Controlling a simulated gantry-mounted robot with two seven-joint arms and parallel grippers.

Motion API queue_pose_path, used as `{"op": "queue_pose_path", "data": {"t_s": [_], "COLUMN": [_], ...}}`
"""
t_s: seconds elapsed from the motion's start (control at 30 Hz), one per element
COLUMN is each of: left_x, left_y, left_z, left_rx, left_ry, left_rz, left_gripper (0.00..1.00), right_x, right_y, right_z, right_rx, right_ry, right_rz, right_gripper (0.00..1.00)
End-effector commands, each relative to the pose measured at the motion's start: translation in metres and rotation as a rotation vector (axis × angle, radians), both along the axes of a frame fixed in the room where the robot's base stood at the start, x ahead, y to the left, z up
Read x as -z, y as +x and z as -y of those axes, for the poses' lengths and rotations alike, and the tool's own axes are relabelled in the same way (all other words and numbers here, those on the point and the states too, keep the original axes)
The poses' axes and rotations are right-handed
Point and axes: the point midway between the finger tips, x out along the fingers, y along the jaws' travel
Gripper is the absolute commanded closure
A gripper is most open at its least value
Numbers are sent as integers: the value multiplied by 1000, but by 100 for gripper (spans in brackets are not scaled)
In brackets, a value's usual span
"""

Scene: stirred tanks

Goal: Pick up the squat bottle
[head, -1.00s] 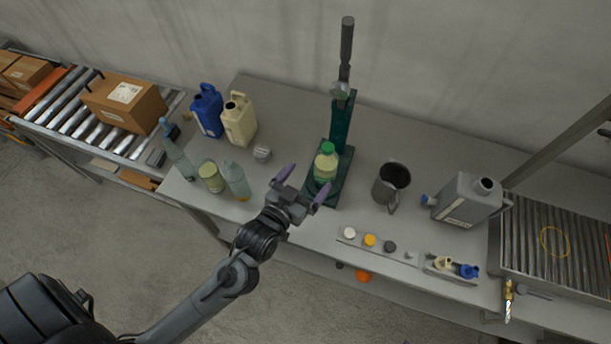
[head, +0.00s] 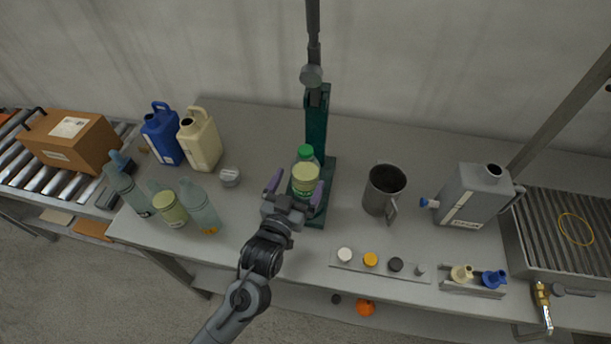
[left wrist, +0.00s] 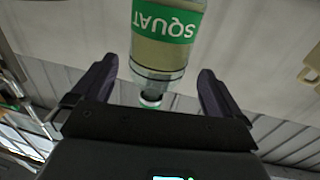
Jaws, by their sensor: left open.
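The squat bottle (head: 305,180) has a green cap and a pale yellow-green label. It stands upright on the base of a dark green stand. In the left wrist view the squat bottle (left wrist: 165,45) appears upside down, with "SQUAT" on a green band. My left gripper (head: 295,187) is open, with its purple-tipped fingers pointing at the bottle, one to each side in the picture. In the left wrist view the gap of my left gripper (left wrist: 157,76) is lined up with the bottle; I cannot tell whether they touch. My right gripper is not in view.
The green stand (head: 316,125) rises behind the bottle. A grey mug (head: 383,192) stands to its right, a small grey lid (head: 229,177) to its left. Clear bottles (head: 200,207) and blue and cream jugs (head: 200,140) stand further left. A cap strip (head: 380,268) lies in front.

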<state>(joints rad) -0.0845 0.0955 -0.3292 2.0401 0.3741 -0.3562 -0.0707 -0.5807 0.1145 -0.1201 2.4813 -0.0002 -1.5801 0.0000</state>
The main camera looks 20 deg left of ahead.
Motion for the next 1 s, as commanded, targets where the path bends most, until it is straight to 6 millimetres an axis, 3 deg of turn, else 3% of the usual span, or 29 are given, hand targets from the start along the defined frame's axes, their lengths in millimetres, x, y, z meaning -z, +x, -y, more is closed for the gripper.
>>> {"op": "queue_pose_path", "data": {"t_s": [0.27,0.63,0.97,1.0], "left_x": [0,3,3,3], "left_y": [17,60,65,65], "left_z": [0,2,2,2], "left_rx": [-1,-1,0,0], "left_ry": [-2,-1,-2,-2], "left_rz": [0,0,-1,-1], "left_gripper": [0,0,0,5], "right_x": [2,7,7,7], "right_y": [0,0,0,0], "right_z": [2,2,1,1], "right_rx": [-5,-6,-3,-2], "right_ry": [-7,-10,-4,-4], "right_rz": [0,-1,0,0], "right_gripper": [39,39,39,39]}}
